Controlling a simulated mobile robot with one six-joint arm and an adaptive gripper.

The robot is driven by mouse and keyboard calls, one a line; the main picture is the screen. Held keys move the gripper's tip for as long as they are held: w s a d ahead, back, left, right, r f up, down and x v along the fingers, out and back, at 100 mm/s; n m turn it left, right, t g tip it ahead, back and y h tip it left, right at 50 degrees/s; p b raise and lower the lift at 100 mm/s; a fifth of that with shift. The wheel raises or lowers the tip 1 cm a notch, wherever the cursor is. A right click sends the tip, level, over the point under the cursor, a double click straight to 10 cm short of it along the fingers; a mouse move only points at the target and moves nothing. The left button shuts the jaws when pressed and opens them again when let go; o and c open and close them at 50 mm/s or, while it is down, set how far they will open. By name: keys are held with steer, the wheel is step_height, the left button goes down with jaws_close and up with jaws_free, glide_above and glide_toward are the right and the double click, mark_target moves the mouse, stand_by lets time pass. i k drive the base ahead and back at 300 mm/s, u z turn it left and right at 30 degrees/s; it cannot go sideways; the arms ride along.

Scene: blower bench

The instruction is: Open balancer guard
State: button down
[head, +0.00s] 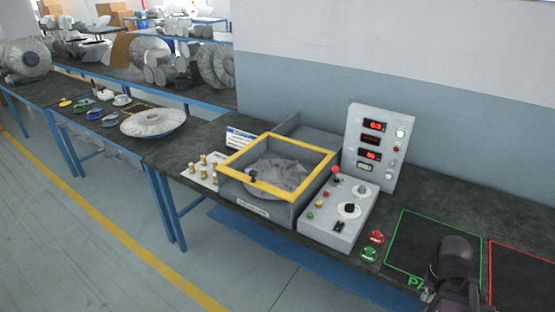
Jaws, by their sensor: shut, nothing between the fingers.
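The balancer (262,212) is a grey box on the dark bench, near the middle of the head view. Its guard (304,146) has a yellow frame and lies flat over the top of the box, down. A dark knob (253,176) sits on the guard's front edge. A grey bladed rotor (275,175) shows inside the frame. My gripper (427,295) is at the bottom right, over the green-outlined area, well to the right of the guard. It is shut and empty, and is small and partly cut off by the picture edge.
A control box (340,216) with knobs and an upright display panel (372,148) stand right of the balancer. Brass weights (204,168) stand at left. A pale fan wheel (153,121) lies farther left.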

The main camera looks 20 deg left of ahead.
mark_target(250, 179)
steer(key=u, duration=1.05)
steer(key=k, duration=1.35)
steer(key=z, duration=0.25)
steer(key=i, duration=1.7)
steer(key=u, duration=0.35)
